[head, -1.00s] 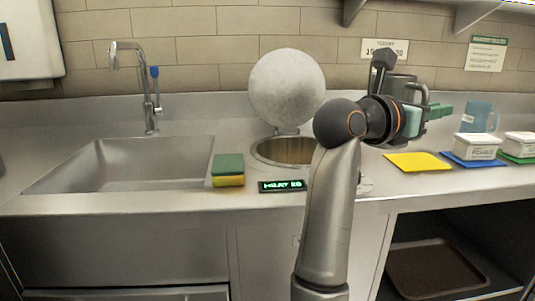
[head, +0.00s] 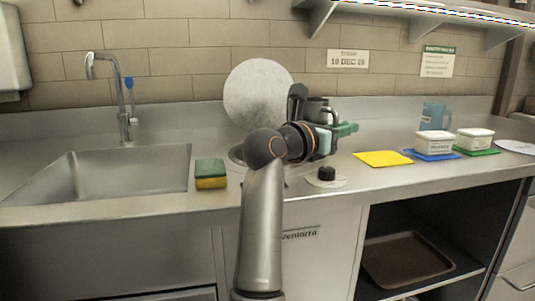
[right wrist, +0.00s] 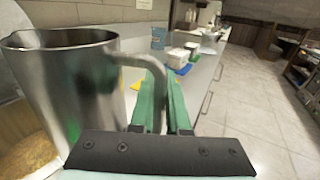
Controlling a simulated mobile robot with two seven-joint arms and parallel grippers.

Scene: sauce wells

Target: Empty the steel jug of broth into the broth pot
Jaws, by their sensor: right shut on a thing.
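My right gripper (head: 343,131) is shut on the handle of the steel jug (head: 315,107). The jug looks roughly upright and is partly hidden behind the gripper. In the right wrist view the jug (right wrist: 72,88) fills the left side, with its handle between the green fingers (right wrist: 166,98). Its contents cannot be seen. The broth pot (head: 236,154) is a round well in the counter, mostly hidden behind my right arm. Brownish broth (right wrist: 25,152) shows in it beside and below the jug in the wrist view. My left gripper is not in view.
The round lid (head: 257,90) stands raised behind the pot. A sponge (head: 211,173) and sink (head: 110,175) are left. A black knob (head: 327,173) sits on a pale disc. Right are a yellow mat (head: 384,159), white tubs (head: 429,143) and a blue jug (head: 434,115).

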